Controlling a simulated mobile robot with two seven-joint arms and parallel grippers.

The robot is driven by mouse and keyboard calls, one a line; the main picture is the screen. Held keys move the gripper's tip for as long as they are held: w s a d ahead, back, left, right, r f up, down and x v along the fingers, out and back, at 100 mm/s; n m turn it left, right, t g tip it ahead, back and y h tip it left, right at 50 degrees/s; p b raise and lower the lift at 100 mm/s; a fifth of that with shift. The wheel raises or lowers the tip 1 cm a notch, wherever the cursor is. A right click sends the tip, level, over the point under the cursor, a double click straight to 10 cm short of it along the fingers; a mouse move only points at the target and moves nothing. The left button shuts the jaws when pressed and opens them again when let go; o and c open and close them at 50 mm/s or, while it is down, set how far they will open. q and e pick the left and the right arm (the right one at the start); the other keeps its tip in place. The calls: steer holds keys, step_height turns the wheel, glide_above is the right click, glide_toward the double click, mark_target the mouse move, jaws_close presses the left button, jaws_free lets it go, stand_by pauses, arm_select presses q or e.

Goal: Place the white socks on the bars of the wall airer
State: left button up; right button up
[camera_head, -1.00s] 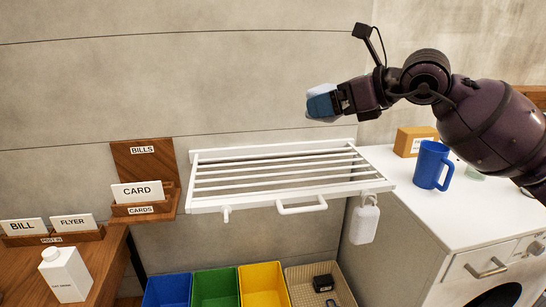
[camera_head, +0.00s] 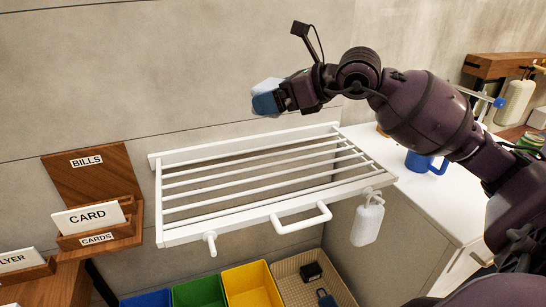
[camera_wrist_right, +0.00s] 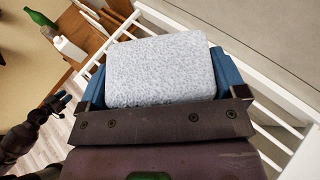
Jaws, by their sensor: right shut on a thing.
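My right gripper (camera_head: 264,103) is shut on a pale, blue-white folded cloth bundle, the white socks (camera_head: 267,85). The bundle fills the space between the blue fingers in the right wrist view (camera_wrist_right: 160,70). The white wall airer (camera_head: 164,205) is fixed to the wall, with several parallel bars. The gripper appears above the airer's back side in the head view, with the socks clear of the bars. The bars show behind the gripper in the wrist view, and I see no socks on them. My left gripper (camera_wrist_right: 58,104) shows small at the wrist view's left; its jaw state is unclear.
A white bottle-shaped thing (camera_head: 367,222) hangs at the airer's front right. A blue mug (camera_head: 425,162) stands on the white worktop beyond. A card holder (camera_head: 95,240) is left of the airer. Blue, green and yellow bins (camera_head: 250,285) and a beige basket (camera_head: 285,268) stand below.

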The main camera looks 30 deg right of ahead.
mark_target(274, 171)
step_height(274, 171, down, 14)
steer(key=shift+w+f+p, duration=0.1)
steer(key=shift+f+p, duration=0.1)
steer(key=shift+p, duration=0.65)
arm_select(q)
steer(key=shift+s+r, duration=0.3)
steer(key=shift+r, duration=0.05)
arm_select(e)
steer(key=shift+f, duration=0.1)
arm_select(q)
steer(key=shift+f, duration=0.15)
arm_select(e)
steer(key=shift+f, duration=0.2)
steer(key=o, duration=0.6)
arm_select(q)
steer(key=shift+w+r, duration=0.1)
steer(key=shift+r, duration=0.15)
arm_select(e)
steer(key=shift+o, duration=0.3)
arm_select(q)
steer(key=shift+r, duration=0.2)
arm_select(e)
steer(key=shift+r, duration=0.2)
